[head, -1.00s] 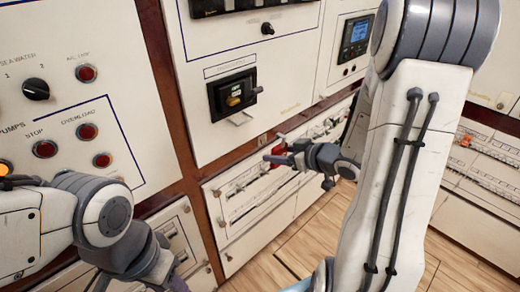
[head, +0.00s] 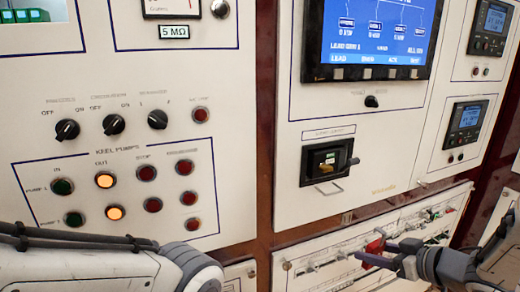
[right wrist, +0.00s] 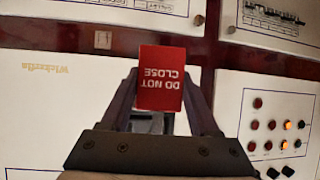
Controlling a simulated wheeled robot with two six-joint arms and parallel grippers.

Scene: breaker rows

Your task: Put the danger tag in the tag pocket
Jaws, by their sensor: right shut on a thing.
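The danger tag is a red card (right wrist: 161,78) reading "DO NOT CLOSE", upside down in the right wrist view. My right gripper (head: 371,252) is shut on it, with a finger on each side. In the head view the tag (head: 375,245) is small and red at the fingertips, in front of the lower breaker panel. A small pale ledge (head: 328,188) juts out under the black breaker unit (head: 328,162); it may be the tag pocket, but I cannot tell. The tag is apart from it, below and to the right. My left gripper is out of view.
A panel with knobs and lit pump buttons (head: 112,180) stands at left. A blue screen (head: 368,35) is above the breaker unit, with small meters at right. Breaker rows (head: 420,225) run low behind the tag. My left forearm fills the lower left.

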